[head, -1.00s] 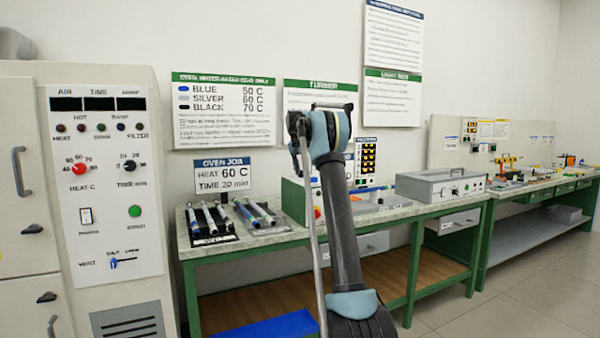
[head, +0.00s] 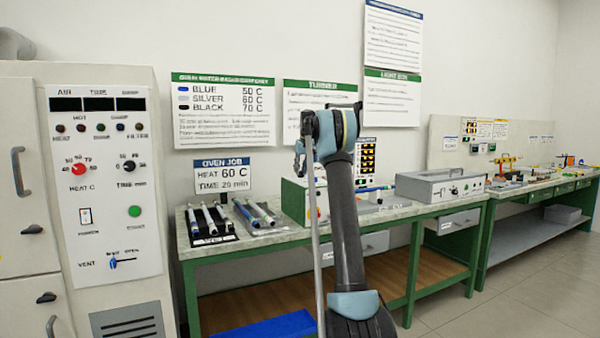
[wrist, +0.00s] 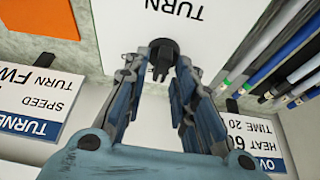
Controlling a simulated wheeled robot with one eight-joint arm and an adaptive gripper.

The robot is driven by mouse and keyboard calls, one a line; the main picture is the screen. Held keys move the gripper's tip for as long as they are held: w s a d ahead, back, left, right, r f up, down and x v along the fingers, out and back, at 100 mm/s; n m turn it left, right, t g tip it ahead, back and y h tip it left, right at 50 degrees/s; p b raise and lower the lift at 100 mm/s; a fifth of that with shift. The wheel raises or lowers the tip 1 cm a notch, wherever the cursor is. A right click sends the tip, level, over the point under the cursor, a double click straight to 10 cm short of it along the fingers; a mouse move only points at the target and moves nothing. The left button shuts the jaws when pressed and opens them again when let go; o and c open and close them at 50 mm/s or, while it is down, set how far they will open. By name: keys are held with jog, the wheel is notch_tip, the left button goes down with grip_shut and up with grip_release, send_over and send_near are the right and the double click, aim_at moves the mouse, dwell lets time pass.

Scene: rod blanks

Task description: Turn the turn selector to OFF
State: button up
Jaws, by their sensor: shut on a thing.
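The turn selector (wrist: 163,47) is a small black knob on a white panel (wrist: 120,22), under the upside-down word TURN in the wrist view. My gripper (wrist: 159,68) has its two fingers on either side of the knob and is shut on it. The knob's pointer shows between the fingers, but its position marks are not readable. In the head view my arm hides the gripper and the selector; part of the turner's box (head: 292,196) shows on the bench behind the arm.
Trays of rods (head: 210,222) lie on the green bench (head: 250,245). A grey lidded box (head: 440,183) stands to the right. The oven panel (head: 105,190) is at the left, with an oven job card (head: 222,176) near it.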

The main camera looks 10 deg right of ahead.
jog(key=shift+w, duration=0.1)
dwell(0.5)
jog(key=o, duration=0.7)
jog(key=shift+w+f, duration=0.1)
jog(key=shift+f, duration=0.1)
jog(key=shift+o, duration=0.2)
jog(key=shift+r, duration=0.1)
jog(key=v, duration=1.1)
jog(key=shift+r, duration=0.4)
jog(key=shift+d, duration=0.1)
